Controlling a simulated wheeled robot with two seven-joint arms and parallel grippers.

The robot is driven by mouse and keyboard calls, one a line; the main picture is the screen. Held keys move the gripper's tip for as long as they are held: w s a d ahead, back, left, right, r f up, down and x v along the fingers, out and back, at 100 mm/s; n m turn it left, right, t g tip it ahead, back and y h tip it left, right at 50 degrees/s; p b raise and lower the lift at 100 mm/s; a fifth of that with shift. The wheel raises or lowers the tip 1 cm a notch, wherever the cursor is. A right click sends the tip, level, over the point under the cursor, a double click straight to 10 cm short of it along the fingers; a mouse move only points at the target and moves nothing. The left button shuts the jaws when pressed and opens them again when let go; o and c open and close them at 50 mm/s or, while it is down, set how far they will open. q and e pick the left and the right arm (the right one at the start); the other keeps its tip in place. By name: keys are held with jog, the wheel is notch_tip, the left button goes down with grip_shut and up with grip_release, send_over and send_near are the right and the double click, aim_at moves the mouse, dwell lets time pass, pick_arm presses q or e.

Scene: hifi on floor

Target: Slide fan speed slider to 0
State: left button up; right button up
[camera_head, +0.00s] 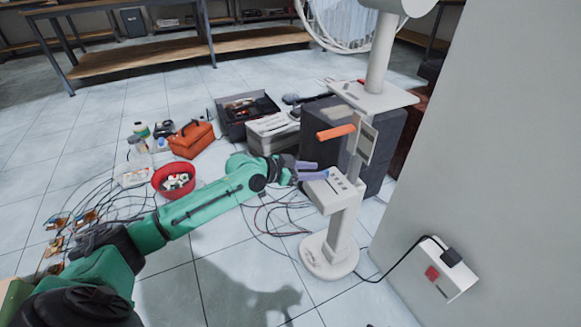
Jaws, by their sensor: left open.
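A white pedestal fan (377,60) stands on the floor at right of centre, with a round base (329,258) and a wire cage at the top. A boxy control panel (345,190) with small dark marks sits low on its column. An orange bar (335,132) sticks out leftward from the column above the panel. Which part is the speed slider, and its setting, I cannot tell. My left gripper (314,170) is open, its bluish fingers pointing right at the panel's upper left edge, below the orange bar. Whether they touch the panel is unclear. My right gripper is not in view.
A grey wall fills the right, with a white power box (450,268) and cable near it. A dark grey block (384,160) stands behind the fan. A red bowl (160,178), an orange toolbox (191,139) and loose cables lie left. Floor in front of the fan is mostly clear.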

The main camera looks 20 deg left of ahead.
pick_arm(q)
jog(key=p+v, duration=0.1)
jog(key=v, duration=0.9)
jog(key=shift+s, duration=0.25)
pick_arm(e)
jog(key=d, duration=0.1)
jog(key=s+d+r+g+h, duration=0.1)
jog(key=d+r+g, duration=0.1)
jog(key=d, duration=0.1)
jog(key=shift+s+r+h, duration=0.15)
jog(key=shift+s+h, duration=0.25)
pick_arm(q)
jog(key=shift+a, duration=0.1)
